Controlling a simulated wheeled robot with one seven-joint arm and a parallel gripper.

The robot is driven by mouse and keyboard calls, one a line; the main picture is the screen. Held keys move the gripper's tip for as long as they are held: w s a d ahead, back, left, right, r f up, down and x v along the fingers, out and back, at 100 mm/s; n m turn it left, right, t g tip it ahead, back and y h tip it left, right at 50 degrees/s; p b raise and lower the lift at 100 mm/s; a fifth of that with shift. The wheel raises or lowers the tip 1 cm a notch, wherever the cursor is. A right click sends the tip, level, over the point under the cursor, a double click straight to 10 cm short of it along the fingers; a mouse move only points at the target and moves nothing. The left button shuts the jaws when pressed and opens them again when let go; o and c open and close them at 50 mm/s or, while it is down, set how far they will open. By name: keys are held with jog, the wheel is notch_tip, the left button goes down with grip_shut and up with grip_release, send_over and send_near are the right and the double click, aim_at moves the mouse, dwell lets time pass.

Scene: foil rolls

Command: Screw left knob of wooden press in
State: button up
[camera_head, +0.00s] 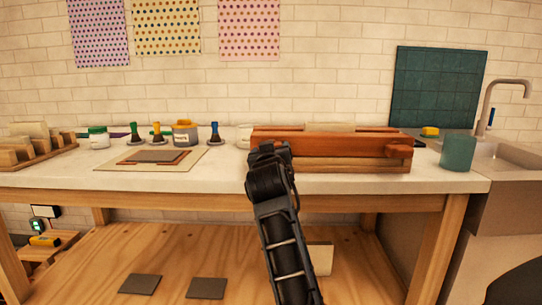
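The wooden press (345,146) lies on the countertop, right of the middle in the head view. It is reddish brown on top with lighter wood below. Its right knob (398,151) sticks out at the front right. My gripper (269,149) is at the front left end of the press, where the left knob is hidden behind it. The arm reaches up from the bottom of the view. I cannot tell whether the fingers touch or grip the knob.
The white countertop (215,182) also bears a flat board with dark sheets (152,160), several small bottles and jars (186,133), and wooden blocks at far left. A green cup (458,152) and sink stand right of the press. A wooden shelf (90,270) lies below.

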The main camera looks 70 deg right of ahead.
jog(key=shift+s, duration=0.1)
dwell(0.3)
jog(key=o, duration=1)
jog(key=shift+c, duration=0.2)
jog(key=v, duration=0.8)
jog(key=shift+d, duration=0.1)
